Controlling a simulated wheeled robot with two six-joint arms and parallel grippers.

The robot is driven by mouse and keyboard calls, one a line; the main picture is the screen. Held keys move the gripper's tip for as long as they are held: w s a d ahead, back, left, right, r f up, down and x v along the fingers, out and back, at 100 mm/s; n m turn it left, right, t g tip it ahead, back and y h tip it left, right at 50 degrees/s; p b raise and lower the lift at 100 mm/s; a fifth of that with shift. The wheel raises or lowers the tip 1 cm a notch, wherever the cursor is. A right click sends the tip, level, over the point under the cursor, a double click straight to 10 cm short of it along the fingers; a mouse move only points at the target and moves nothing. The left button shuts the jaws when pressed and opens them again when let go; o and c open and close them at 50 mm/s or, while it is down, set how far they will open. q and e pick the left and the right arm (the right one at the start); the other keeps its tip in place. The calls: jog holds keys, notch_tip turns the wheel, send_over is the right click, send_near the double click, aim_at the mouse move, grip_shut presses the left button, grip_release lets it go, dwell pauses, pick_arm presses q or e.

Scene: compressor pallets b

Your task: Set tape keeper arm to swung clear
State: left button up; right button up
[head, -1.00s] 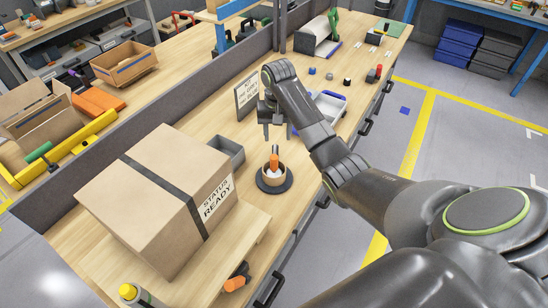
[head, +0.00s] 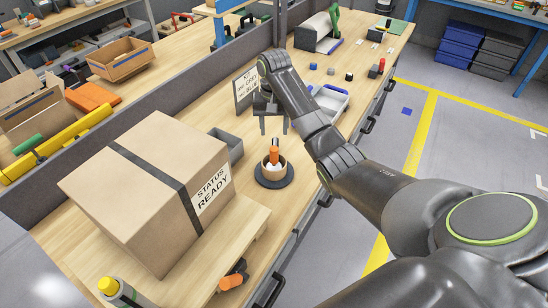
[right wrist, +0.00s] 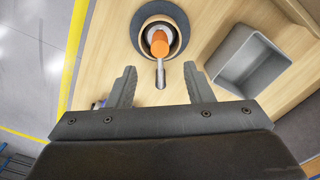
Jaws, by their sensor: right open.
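The tape keeper (head: 273,180) is a round dark base holding a tan ring, on the bench in front of my right gripper. Its arm has an orange grip (head: 274,155) and stands up over the ring. In the right wrist view the orange grip (right wrist: 159,43) lies over the ring, and a metal rod runs from it toward the jaws. My right gripper (head: 274,131) is open and empty, just behind and above the keeper. Its two fingers in the right wrist view (right wrist: 160,70) stand either side of the rod's line, apart from it. My left gripper is not in view.
A large carton (head: 150,190) marked STATUS READY stands left of the keeper. A grey bin (head: 226,147) is behind it. A sign (head: 245,92) stands beside my right wrist. A white tray (head: 330,102) is to the right. An orange-handled tool (head: 231,282) lies near the front edge.

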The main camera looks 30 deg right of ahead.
aim_at(274, 151)
notch_tip(274, 151, down, 2)
jog(key=shift+f+b, duration=0.1)
jog(key=shift+b, duration=0.35)
notch_tip(274, 151, down, 7)
jog(key=shift+r+p, duration=0.2)
jog(key=shift+p, duration=0.9)
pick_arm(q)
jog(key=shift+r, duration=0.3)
pick_arm(e)
jog(key=shift+f, duration=0.65)
grip_shut()
